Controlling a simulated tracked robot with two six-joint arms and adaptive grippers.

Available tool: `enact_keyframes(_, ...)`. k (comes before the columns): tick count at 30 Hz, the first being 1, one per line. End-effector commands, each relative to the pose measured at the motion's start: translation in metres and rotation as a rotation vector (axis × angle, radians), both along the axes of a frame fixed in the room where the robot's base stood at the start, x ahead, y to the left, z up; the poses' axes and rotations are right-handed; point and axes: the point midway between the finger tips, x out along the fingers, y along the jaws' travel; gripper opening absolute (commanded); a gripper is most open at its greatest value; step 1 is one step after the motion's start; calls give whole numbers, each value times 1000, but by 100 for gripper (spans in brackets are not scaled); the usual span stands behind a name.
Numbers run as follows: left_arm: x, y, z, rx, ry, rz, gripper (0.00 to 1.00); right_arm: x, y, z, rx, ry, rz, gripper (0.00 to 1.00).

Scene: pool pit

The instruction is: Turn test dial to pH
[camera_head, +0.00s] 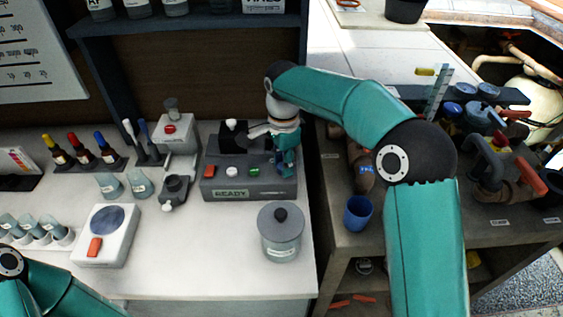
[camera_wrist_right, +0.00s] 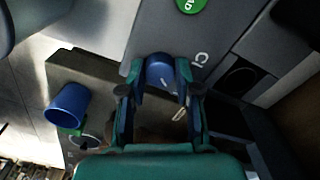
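The tester (camera_head: 225,183) is a dark grey box on the white counter, with a READY display, several small coloured buttons and a black holder on top. My right gripper (camera_head: 287,160) points down over its right end and hides the dial in the head view. In the right wrist view the blue round dial (camera_wrist_right: 160,72) sits between the two fingertips of my right gripper (camera_wrist_right: 161,75). A "Cl" label is printed beside the dial. A small pale mark shows on the dial, but I cannot tell where it points. Whether the fingers touch the dial is unclear. My left gripper is out of view.
A lidded grey pot (camera_head: 282,235) stands in front of the tester. A blue cup (camera_head: 357,212) is on the lower bench to the right. Bottles (camera_head: 82,151), vials and a white scale (camera_head: 105,236) stand to the left. A shelf post rises behind the tester.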

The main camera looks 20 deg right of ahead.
Motion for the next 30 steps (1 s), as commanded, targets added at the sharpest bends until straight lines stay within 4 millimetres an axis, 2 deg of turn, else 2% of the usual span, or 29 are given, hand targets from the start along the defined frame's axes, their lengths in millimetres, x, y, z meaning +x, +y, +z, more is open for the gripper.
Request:
enact_keyframes(1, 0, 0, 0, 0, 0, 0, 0, 2, 2, 2, 5, -10, 0, 39)
enact_keyframes(4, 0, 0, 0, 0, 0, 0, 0, 2, 1, 1, 4, -8, 0, 56)
enact_keyframes(5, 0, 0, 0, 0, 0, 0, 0, 2, 1, 1, 4, -8, 0, 57)
enact_keyframes(17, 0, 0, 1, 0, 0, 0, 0, 1, 1, 6, 2, -4, 1, 57)
enact_keyframes(23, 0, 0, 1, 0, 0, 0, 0, 2, 1, 34, 3, -9, 2, 57)
enact_keyframes(30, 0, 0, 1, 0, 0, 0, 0, 3, 1, 83, 4, -8, 1, 57)
